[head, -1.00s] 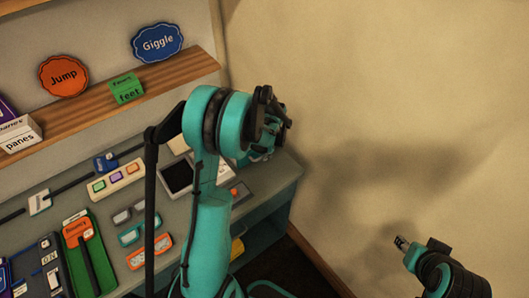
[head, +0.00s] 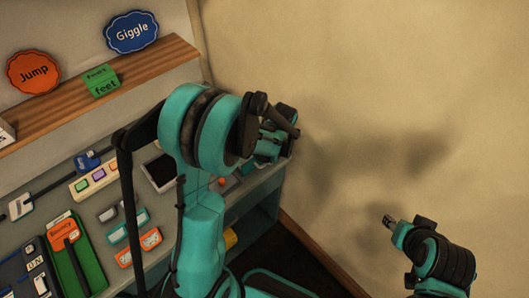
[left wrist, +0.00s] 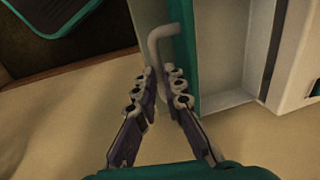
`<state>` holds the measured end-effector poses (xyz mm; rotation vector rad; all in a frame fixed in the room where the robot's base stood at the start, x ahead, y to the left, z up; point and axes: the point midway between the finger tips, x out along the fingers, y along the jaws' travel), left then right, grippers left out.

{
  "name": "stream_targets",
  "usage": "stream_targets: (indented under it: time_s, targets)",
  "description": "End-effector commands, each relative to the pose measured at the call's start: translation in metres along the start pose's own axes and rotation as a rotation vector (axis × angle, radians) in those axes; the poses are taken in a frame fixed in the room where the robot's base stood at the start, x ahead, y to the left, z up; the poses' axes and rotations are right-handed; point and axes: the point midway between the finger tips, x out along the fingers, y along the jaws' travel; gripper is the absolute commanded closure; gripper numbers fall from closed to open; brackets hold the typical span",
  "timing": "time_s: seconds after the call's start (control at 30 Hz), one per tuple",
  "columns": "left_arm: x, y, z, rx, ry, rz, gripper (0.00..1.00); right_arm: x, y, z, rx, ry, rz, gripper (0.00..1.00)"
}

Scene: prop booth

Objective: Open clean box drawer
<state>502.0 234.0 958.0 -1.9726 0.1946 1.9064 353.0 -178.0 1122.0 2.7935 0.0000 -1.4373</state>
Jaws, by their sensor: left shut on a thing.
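In the left wrist view, a grey bent handle (left wrist: 156,36) stands out beside a pale panel with teal edges (left wrist: 211,50). My left gripper (left wrist: 159,75) is shut on the handle, one finger on each side of it. I cannot tell from this close view how far any drawer stands out. In the head view my left arm covers the right end of the counter, and its fingers and the handle are hidden. My right gripper (head: 389,221) is in front of the bare wall, away from the counter; its finger gap is too small to read.
The grey counter (head: 98,200) holds several small props, among them a green panel (head: 88,262) and a strip with coloured buttons (head: 98,179). A wooden shelf (head: 140,70) with word signs runs above. The beige wall (head: 400,80) closes the right side.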

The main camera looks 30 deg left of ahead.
Motion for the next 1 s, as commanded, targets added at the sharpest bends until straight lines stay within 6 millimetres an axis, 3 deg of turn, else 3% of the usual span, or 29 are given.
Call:
stream_targets:
  time_s: [0.2,0.23,0.27,0.6,0.77,1.0]
  targets:
    - [0.0,-0.001,0.0,-0.001,0.001,-0.001,1.0,0.0,0.0,0.0,0.0,0.0,0.0,0.6]
    - [0.0,-0.001,0.0,-0.001,0.001,-0.001,0.83,0.0,0.0,0.0,0.0,0.0,0.0,0.6]
    - [0.0,-0.001,0.0,-0.001,0.001,-0.001,0.81,0.0,0.0,0.0,0.0,0.0,0.0,0.6]
    - [-0.004,-0.001,0.0,0.0,0.0,-0.001,0.81,0.0,0.0,0.0,0.0,0.0,0.0,0.6]
    - [-0.027,0.0,0.0,0.001,0.001,-0.001,0.81,0.0,0.0,0.0,0.0,0.0,0.0,0.6]
    - [-0.08,0.0,0.0,0.001,0.001,-0.001,0.81,0.0,0.0,0.0,0.0,0.0,0.0,0.6]
